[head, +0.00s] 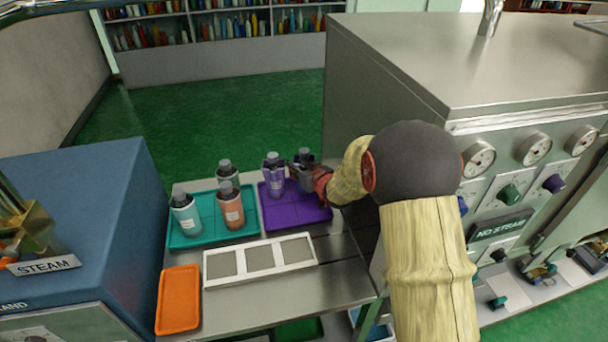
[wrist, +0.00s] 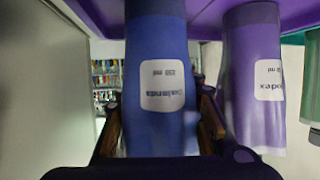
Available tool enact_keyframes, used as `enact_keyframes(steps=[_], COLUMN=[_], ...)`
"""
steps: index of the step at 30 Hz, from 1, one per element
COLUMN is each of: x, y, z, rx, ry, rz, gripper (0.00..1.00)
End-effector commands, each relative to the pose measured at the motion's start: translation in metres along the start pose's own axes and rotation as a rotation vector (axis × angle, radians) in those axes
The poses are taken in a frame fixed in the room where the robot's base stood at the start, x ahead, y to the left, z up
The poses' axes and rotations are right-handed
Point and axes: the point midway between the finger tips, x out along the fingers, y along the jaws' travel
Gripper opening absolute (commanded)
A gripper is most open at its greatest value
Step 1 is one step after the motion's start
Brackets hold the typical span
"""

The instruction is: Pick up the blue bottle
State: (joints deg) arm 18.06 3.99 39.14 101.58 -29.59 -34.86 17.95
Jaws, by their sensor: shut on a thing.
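The blue bottle (wrist: 158,85) fills the middle of the wrist view, with a white label reading 250 ml upside down. My gripper (head: 308,172) is shut on it, with a finger on each side of its body in the wrist view. In the head view the blue bottle (head: 304,156) is mostly hidden by my gripper, and only its dark cap and a bit of body show. It is over the purple tray (head: 293,213). I cannot tell whether its base touches the tray.
A purple bottle (head: 274,178) stands close on the left; it also shows in the wrist view (wrist: 255,85). A teal tray (head: 205,240) holds several bottles. A white three-pocket holder (head: 260,262) and an orange tray (head: 179,299) lie nearer. A steel machine (head: 440,90) stands right.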

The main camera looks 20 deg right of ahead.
Motion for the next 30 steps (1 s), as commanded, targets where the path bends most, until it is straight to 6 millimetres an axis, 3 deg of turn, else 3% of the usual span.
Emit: enact_keyframes(steps=[4, 19, 30], x=[0.000, -0.002, -0.027], y=[0.000, 0.000, 0.000], z=[0.000, -0.006, -0.067], rx=[0.000, -0.001, -0.001], ry=[0.000, 0.003, 0.005], rz=[0.000, 0.000, 0.000], gripper=[0.00, 0.00, 0.00])
